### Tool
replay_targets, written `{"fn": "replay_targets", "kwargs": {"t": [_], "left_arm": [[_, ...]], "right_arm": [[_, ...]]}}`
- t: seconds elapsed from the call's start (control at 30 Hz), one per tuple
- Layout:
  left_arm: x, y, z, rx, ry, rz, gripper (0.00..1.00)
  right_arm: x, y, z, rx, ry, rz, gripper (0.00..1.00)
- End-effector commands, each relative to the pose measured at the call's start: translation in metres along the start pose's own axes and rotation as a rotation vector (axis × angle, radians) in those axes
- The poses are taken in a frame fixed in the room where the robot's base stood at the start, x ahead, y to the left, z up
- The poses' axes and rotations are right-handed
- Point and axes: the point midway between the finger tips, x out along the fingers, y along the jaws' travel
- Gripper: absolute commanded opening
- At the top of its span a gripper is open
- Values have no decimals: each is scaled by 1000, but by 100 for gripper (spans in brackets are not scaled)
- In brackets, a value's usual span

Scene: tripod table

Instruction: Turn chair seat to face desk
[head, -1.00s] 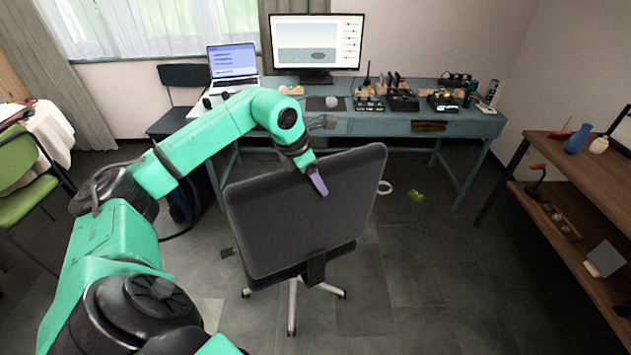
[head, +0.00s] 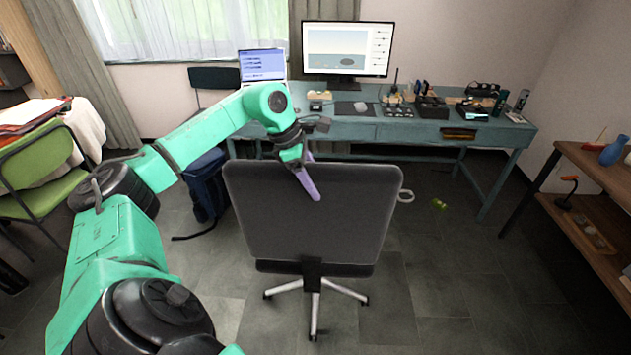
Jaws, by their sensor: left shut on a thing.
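The dark office chair stands in the middle of the head view, in front of the desk (head: 345,131). Its tall backrest (head: 312,222) is towards me and nearly square to the desk, hiding the seat. Its star base (head: 315,290) with light legs rests on the floor below. My left gripper (head: 308,180) is at the top edge of the backrest, left of its middle. It is shut on the backrest, with one purple finger lying over the near face. The far finger is mostly hidden. My right gripper is not in view.
A monitor (head: 346,50), a laptop (head: 262,66) and several small items stand on or beside the desk. A dark blue bag (head: 206,183) is on the floor at left. A green chair (head: 48,170) is far left, a wooden shelf (head: 598,190) far right. Floor right of the chair is mostly clear.

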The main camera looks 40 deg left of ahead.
Motion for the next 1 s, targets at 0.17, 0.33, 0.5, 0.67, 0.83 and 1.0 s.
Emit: {"fn": "replay_targets", "kwargs": {"t": [0.17, 0.33, 0.5, 0.67, 0.83, 1.0], "left_arm": [[-3, 1, 0, -5, 1, 3, 0], [-2, 1, 0, -4, 1, 3, 100], [-2, 1, 0, -3, 1, 2, 100], [-16, 1, 0, -3, 1, 5, 100], [-64, 1, 1, -3, -2, 9, 100], [-117, 1, 2, -4, -3, 7, 100]], "right_arm": [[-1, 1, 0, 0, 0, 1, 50], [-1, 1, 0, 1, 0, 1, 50], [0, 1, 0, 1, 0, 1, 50], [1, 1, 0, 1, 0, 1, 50], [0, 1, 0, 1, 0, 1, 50], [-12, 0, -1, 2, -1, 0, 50]]}}
